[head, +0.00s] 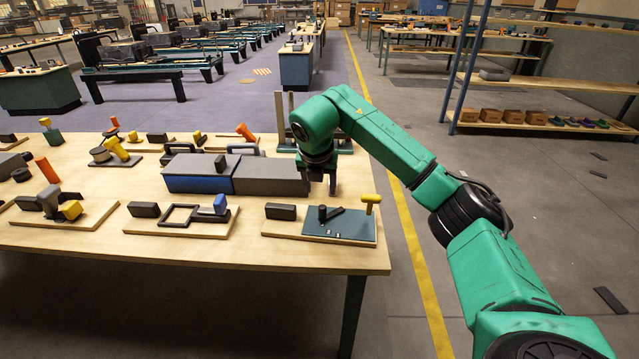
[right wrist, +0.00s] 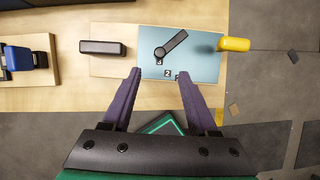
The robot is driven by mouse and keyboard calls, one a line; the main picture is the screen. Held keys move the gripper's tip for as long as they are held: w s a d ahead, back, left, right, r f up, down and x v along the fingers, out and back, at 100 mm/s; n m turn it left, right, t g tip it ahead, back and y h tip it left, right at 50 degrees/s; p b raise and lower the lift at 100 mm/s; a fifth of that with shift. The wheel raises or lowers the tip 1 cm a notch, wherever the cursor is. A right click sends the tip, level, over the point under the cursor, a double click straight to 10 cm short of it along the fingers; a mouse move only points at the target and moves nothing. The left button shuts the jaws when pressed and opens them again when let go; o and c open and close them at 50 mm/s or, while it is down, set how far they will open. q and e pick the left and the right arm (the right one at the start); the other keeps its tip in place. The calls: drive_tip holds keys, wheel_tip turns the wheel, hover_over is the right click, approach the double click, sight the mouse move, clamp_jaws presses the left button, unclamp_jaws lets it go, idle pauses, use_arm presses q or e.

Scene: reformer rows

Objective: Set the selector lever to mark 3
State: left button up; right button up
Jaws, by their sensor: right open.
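The selector lever (head: 336,215) is a dark bar on a teal plate (head: 352,229) at the table's front right. A black upright knob (head: 322,213) stands at its left end. In the right wrist view the lever (right wrist: 175,42) slants from lower left to upper right. Small number tiles sit below its lower-left end; one reads 2 (right wrist: 167,73), and one close to the lever end looks like 3 (right wrist: 158,62). My right gripper (right wrist: 160,76) is open and empty above the plate's near edge, apart from the lever. My left gripper is out of view.
A yellow-topped handle (head: 371,199) stands right of the lever, and a black block (head: 281,212) left of it. A grey and blue box (head: 237,174) stands behind. Other fixture boards fill the table's left. Open floor lies to the right.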

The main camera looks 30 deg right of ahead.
drive_tip(key=shift+v, duration=1.25)
drive_tip(key=shift+c, duration=0.2)
